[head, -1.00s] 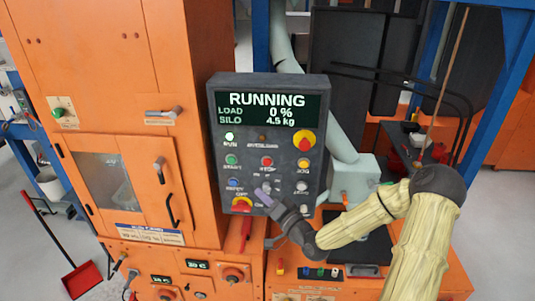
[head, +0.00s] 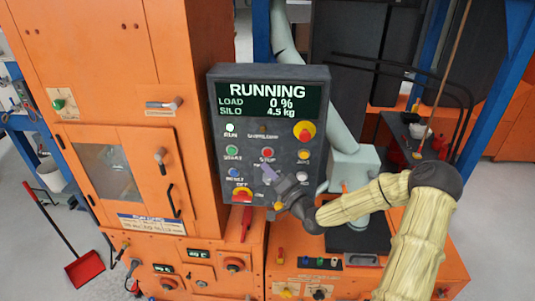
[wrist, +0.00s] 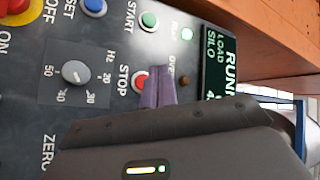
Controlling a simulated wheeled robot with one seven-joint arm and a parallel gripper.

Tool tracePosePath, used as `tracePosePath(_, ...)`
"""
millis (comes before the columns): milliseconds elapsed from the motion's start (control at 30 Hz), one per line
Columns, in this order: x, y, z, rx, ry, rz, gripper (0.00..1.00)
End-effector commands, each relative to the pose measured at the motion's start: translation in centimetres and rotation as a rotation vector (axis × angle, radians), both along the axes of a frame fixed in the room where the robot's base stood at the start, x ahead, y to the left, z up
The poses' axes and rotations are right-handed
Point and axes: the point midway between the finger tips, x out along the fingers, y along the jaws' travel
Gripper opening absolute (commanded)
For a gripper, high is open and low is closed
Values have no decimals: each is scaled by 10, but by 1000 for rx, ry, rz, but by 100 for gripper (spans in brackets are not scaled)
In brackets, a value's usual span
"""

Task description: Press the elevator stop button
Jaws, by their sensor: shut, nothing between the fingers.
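The control panel (head: 216,120) reads RUNNING, LOAD 0 % and SILO 4.5 kg. The red stop button (head: 267,153) is in the middle of its button field, right of the green start button (head: 232,152). My gripper (head: 267,169) is shut and empty, its purple fingertips just below the stop button in the head view. In the wrist view the panel appears turned sideways. There the stop button (wrist: 140,83) shows just left of my fingertips (wrist: 160,73), which hide its right edge. I cannot tell whether they touch it.
A red-and-yellow emergency knob (head: 304,131) is at the panel's upper right, and a red-yellow switch (head: 242,194) at its lower left. A grey Hz dial (wrist: 76,73) shows in the wrist view. The orange cabinet (head: 120,80) stands left of the panel.

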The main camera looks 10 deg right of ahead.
Motion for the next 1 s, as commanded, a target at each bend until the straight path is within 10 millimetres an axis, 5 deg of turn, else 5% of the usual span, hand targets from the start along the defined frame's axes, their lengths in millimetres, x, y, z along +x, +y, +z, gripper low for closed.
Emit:
tracePosePath(400,39,-13,-1,0,0,0,0)
tracePosePath(1000,40,-13,0,-1,1,0,0)
